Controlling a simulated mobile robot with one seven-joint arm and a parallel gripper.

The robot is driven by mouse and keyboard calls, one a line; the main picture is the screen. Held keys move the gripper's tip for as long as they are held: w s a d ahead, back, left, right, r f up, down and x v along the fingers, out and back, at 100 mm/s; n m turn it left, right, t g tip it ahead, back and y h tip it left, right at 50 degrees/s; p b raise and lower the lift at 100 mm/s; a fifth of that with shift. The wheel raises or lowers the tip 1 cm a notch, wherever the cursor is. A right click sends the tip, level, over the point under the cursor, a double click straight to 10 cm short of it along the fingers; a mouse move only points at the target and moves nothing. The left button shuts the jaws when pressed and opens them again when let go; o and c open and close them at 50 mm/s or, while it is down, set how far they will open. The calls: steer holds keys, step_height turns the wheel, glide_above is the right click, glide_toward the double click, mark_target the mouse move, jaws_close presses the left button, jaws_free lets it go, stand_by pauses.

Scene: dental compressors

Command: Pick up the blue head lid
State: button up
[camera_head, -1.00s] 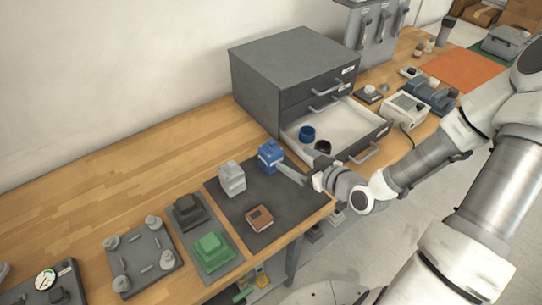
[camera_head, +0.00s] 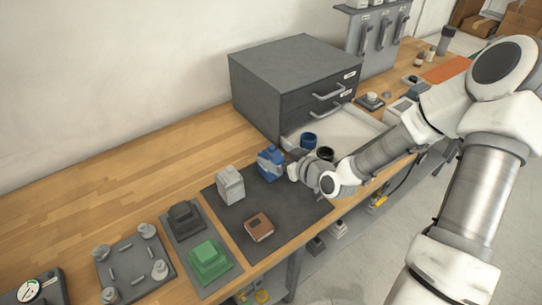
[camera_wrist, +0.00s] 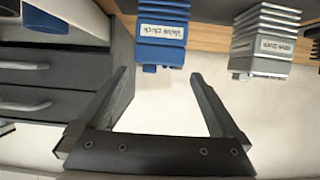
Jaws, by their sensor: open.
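A blue block-like part (camera_head: 270,163) stands upright on the dark mat, near the drawer unit; it is the likeliest blue head lid. In the wrist view the blue part (camera_wrist: 162,32) has a pale label, too small to read surely, and is cut off by the top edge. My gripper (camera_wrist: 160,76) is open and empty, its two fingers spread on either side of the blue part's line, with the tips just short of it. In the head view my gripper (camera_head: 289,168) is right beside the blue part, its fingers largely hidden.
A grey block (camera_head: 230,184) stands left of the blue part. A brown part (camera_head: 258,227) lies nearer the mat's front edge. An open drawer (camera_head: 350,130) with a blue cup (camera_head: 308,140) and a black cup (camera_head: 325,154) is close behind the arm. Green and dark parts lie further left.

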mark_target(266, 149)
steer(key=x, duration=0.4)
steer(key=shift+w+f, duration=0.1)
steer(key=shift+w, duration=0.15)
steer(key=c, duration=1.4)
steer(key=shift+c, duration=0.4)
